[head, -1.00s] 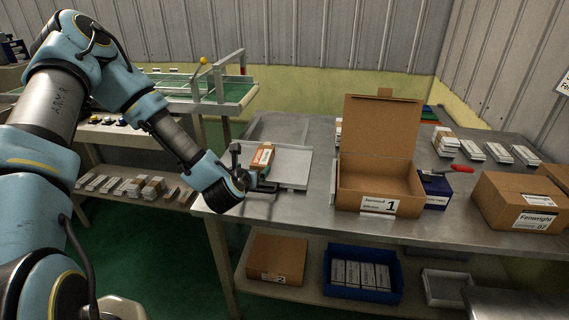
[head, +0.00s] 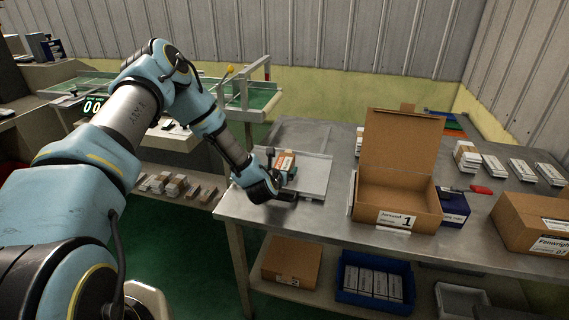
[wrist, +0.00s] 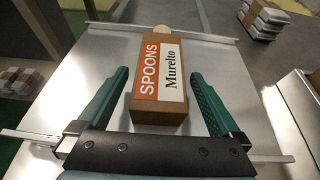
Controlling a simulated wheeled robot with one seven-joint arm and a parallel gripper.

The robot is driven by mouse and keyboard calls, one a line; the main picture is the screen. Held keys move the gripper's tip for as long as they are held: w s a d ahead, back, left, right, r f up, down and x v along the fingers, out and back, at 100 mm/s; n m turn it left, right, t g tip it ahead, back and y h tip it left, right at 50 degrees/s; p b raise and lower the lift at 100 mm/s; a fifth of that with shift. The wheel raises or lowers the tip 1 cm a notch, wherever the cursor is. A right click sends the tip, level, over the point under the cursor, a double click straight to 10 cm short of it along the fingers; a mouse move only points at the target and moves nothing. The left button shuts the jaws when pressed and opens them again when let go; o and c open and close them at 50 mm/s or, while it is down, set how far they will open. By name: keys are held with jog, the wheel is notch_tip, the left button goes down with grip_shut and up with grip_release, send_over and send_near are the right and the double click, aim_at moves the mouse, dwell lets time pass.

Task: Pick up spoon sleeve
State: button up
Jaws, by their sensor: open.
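The spoon sleeve (wrist: 160,80) is a brown cardboard sleeve with an orange and white label reading "SPOONS Murelto". It lies on a pale metal tray (wrist: 72,85), and a rounded light wooden end shows at its far end. In the head view the sleeve (head: 285,162) is partly hidden by my arm. My gripper (wrist: 160,82) is open, with one green finger on each side of the sleeve's near part. Gaps show between both fingers and the sleeve. In the head view my gripper (head: 284,180) is low at the tray's near left.
An open cardboard box (head: 398,200) labelled 1 stands right of the tray on the metal table (head: 340,225). A blue box (head: 453,205), a red-handled tool (head: 480,189) and wrapped stacks (head: 520,169) are farther right. A closed carton (head: 535,222) stands at the right edge.

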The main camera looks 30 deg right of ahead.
jog(key=c, duration=1.3)
jog(key=shift+c, duration=0.2)
